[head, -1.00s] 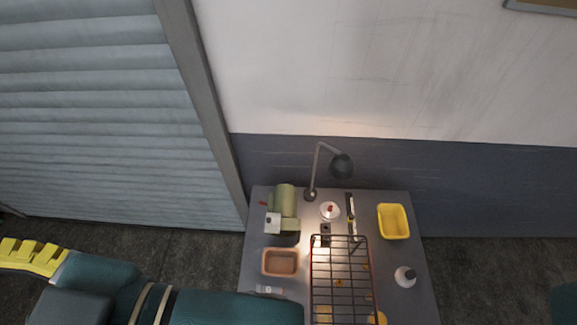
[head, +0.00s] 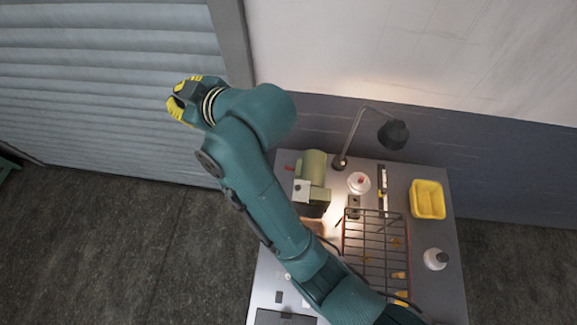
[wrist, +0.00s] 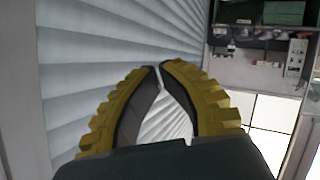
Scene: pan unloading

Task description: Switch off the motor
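The green motor (head: 313,166) stands at the back left of the grey table in the head view. A pale box with a small dark spot (head: 302,189) sits at its front, and a small red part (head: 289,168) sticks out on its left. I cannot tell which part is the switch. My yellow-fingered gripper (head: 174,100) is raised up and left of the motor, in front of the shutter, well apart from it. In the wrist view the fingertips (wrist: 159,66) nearly meet, with nothing held between them. The motor is not in the wrist view.
The table (head: 438,205) also holds a desk lamp (head: 393,134), a wire rack (head: 376,238), a yellow tray (head: 428,199), a white bottle (head: 435,259) and a round white item with red (head: 359,183). My arm crosses the table's left front. The shutter (head: 100,80) is at the left.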

